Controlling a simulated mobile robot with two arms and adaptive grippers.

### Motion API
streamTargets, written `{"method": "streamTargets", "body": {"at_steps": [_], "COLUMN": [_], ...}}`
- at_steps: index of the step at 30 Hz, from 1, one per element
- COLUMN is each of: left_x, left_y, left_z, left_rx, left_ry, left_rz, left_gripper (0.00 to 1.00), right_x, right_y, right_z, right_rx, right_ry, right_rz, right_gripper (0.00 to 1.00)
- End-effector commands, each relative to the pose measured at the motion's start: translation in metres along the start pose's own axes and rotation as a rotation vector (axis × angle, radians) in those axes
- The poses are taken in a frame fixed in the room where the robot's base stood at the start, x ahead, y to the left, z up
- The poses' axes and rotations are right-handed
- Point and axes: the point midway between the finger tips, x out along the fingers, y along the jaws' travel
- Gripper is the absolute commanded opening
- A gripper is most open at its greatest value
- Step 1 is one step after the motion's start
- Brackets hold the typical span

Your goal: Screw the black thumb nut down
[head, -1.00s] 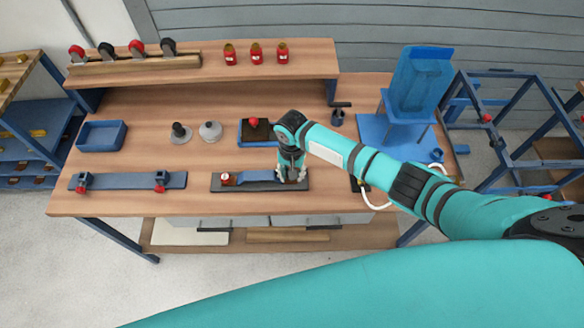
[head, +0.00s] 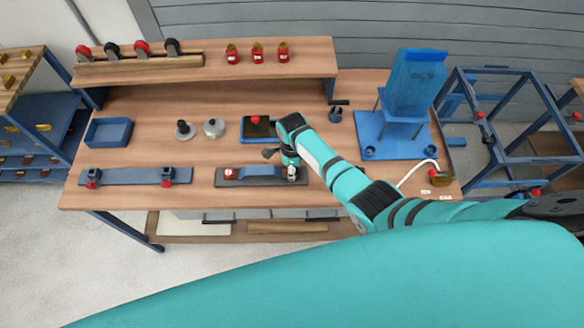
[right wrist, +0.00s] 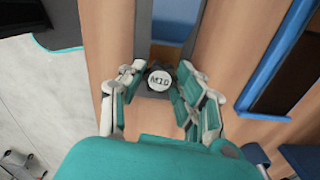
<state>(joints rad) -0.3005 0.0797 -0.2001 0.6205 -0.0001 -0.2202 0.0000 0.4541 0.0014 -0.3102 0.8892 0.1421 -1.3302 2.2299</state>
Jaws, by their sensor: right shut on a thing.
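The black thumb nut (right wrist: 160,78) has a pale round top marked M10. It sits between the fingers of my right gripper (right wrist: 160,88) in the right wrist view. In the head view, my right gripper (head: 291,170) points down at the right end of a dark base plate (head: 236,184), shut on the nut, which it mostly hides. A blue bar (head: 258,170) lies along the plate. A red knob with a white top (head: 229,174) stands at its left end. Whether the nut touches the bar cannot be told. My left gripper is out of view.
A black pad in a blue tray (head: 258,131) lies just behind the plate. A blue seat-like part (head: 414,85) stands on a blue board at the right. A white hose (head: 415,172) runs right of my arm. A long blue-grey strip (head: 128,176) lies at the left.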

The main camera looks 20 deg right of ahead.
Motion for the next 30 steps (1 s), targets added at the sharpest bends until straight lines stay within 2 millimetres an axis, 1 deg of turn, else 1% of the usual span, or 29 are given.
{"method": "streamTargets", "body": {"at_steps": [3, 4, 8, 14, 17, 20, 30], "left_x": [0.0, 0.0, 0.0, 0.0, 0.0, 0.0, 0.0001], "left_y": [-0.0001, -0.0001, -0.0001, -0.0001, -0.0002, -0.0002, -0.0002], "left_z": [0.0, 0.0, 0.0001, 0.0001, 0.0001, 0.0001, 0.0], "left_rx": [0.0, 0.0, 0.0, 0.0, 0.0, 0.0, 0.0], "left_ry": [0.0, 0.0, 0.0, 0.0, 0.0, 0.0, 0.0], "left_rz": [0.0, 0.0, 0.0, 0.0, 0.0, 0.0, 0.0], "left_gripper": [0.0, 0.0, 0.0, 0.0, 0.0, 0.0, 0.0], "right_x": [-0.0003, -0.0003, -0.0003, -0.0004, -0.0004, -0.0003, -0.0001], "right_y": [-0.0008, -0.0009, -0.0009, -0.0008, -0.0008, -0.0008, -0.0006], "right_z": [-0.0008, -0.0008, -0.0006, -0.0003, -0.0002, -0.0002, 0.0001], "right_rx": [-0.002, -0.003, -0.004, -0.005, -0.033, -0.151, -0.718], "right_ry": [0.001, 0.001, 0.001, 0.0, 0.0, 0.001, 0.003], "right_rz": [-0.002, -0.002, -0.002, -0.002, -0.002, -0.002, -0.002], "right_gripper": [0.13, 0.36, 0.53, 0.54, 0.54, 0.54, 0.54]}}
